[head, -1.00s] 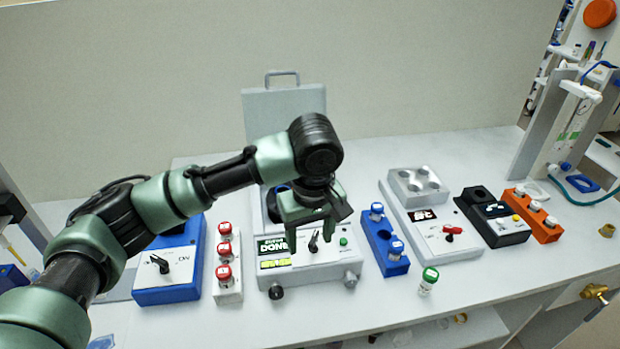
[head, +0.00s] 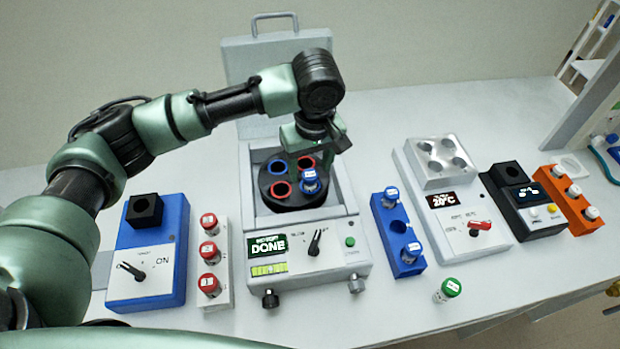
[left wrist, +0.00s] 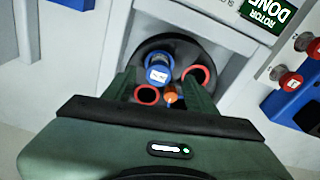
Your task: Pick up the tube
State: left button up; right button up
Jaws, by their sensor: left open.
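A blue-capped tube (head: 311,181) with a white label stands upright in a hole of the round black rotor (head: 282,204) inside the open centrifuge (head: 330,258). Its display reads DONE. My left gripper (head: 318,142) is above and behind the rotor, pointing down, with its fingers partly hidden. In the left wrist view the gripper (left wrist: 162,88) is open and the tube (left wrist: 158,68) shows between and just beyond its fingers. I see no grip on it. The rotor's other visible holes, ringed red or blue, look empty. My right gripper is not in view.
The raised centrifuge lid (head: 240,65) stands behind my arm. A white rack (head: 226,288) of red-capped tubes and a blue device (head: 165,285) are left. A blue rack (head: 386,225) with blue-capped tubes is right. A green-capped tube (head: 447,290) stands near the front edge.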

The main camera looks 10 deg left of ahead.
aim_at(310, 174)
pick_arm(q)
jog(key=f, duration=0.3)
jog(key=shift+w+a+f+p, duration=0.1)
jog(key=shift+w+f+p, duration=0.2)
jog(key=shift+f, duration=0.1)
grip_shut()
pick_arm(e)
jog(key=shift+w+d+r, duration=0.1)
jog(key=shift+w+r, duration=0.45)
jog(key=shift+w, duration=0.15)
